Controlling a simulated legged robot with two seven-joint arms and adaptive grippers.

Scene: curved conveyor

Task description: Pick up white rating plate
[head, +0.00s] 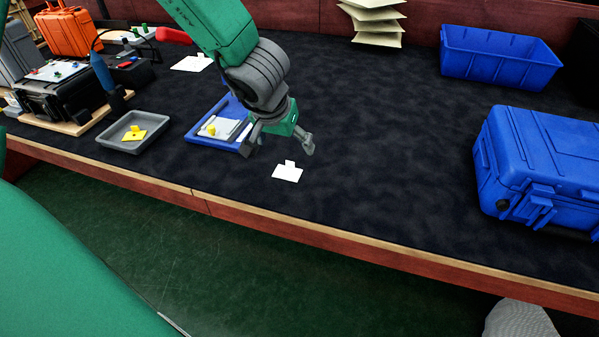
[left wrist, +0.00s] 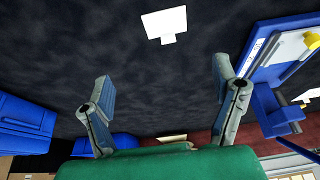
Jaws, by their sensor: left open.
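The white rating plate (head: 287,173) lies flat on the dark work surface, near its front edge, with a small tab on its far side. It also shows at the top of the left wrist view (left wrist: 164,23), ahead of the fingers and apart from them. My left gripper (head: 280,146) is open and empty, above and just behind the plate in the head view. Its two fingers are spread wide in the left wrist view (left wrist: 160,90). My right gripper is not in view.
A blue tray (head: 199,138) with a white plate and yellow part lies left of the gripper. A grey tray (head: 117,142) holds a yellow plate. A blue case (head: 540,165) and blue bin (head: 497,62) stand right. The surface between plate and case is clear.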

